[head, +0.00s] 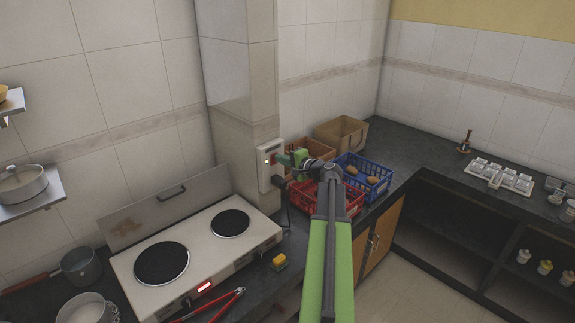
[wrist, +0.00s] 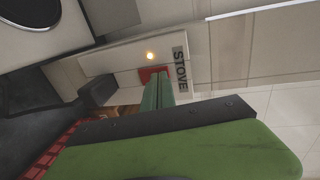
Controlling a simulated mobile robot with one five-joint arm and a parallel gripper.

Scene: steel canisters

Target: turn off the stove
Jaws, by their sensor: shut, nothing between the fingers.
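The white two-plate stove (head: 196,246) stands on the counter at left, with black hotplates and a lit red display (head: 204,287) on its front. My green gripper (head: 284,160) is shut and empty at the box. In the wrist view its fingertips (wrist: 158,88) overlap the red switch's lower edge; I cannot tell whether they touch.
A black plug (head: 278,182) sits at the box's lower side. Red (head: 338,205) and blue (head: 376,184) crates stand behind my arm. A yellow sponge (head: 279,262) and red-handled tongs (head: 222,306) lie near the stove front. Pots stand at left.

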